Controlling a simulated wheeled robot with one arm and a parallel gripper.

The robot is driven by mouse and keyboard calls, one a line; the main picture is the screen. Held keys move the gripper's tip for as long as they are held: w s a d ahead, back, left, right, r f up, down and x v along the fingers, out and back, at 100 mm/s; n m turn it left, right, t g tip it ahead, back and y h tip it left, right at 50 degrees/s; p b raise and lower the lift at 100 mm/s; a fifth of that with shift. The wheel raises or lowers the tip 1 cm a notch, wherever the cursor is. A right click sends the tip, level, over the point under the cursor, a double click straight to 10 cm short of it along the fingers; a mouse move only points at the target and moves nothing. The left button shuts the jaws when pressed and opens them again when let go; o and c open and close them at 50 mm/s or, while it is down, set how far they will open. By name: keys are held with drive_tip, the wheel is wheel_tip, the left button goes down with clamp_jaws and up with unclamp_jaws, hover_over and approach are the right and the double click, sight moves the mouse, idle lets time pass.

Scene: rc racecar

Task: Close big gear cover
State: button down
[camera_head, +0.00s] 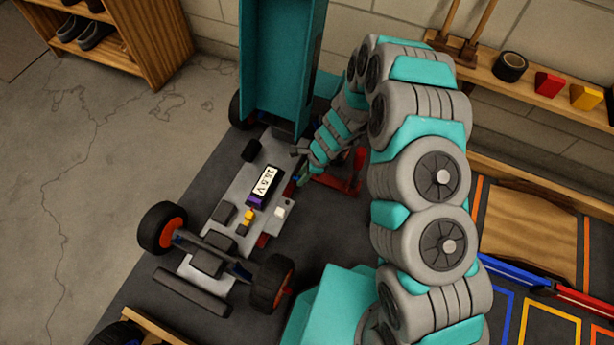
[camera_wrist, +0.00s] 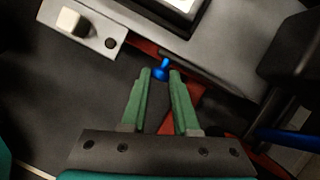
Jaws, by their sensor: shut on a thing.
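The racecar chassis (camera_head: 232,215) sits on a dark mat with its grey plate and electronics exposed. It carries a battery pack reading 18.5 V (camera_head: 264,182). My gripper (camera_head: 298,180) is low at the right edge of the chassis. In the wrist view, the two green fingers of my gripper (camera_wrist: 160,73) are shut on a small blue piece (camera_wrist: 160,68) beside the grey plate (camera_wrist: 225,55). A red part (camera_wrist: 180,108) shows below and between the fingers. I cannot tell which part is the big gear cover, or whether the blue piece belongs to it.
A tall teal panel (camera_head: 262,60) stands at the far end of the chassis. Orange-rimmed wheels (camera_head: 162,228) stick out at the sides. A red stand (camera_head: 350,175) is close right of my gripper. A wooden shelf (camera_head: 530,92) lines the wall. Bare floor lies left.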

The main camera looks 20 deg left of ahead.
drive_tip(key=shift+a, duration=0.2)
idle(0.3)
drive_tip(key=c, duration=0.9)
unclamp_jaws()
drive_tip(key=shift+p+v, duration=0.55)
drive_tip(key=shift+v, duration=3.35)
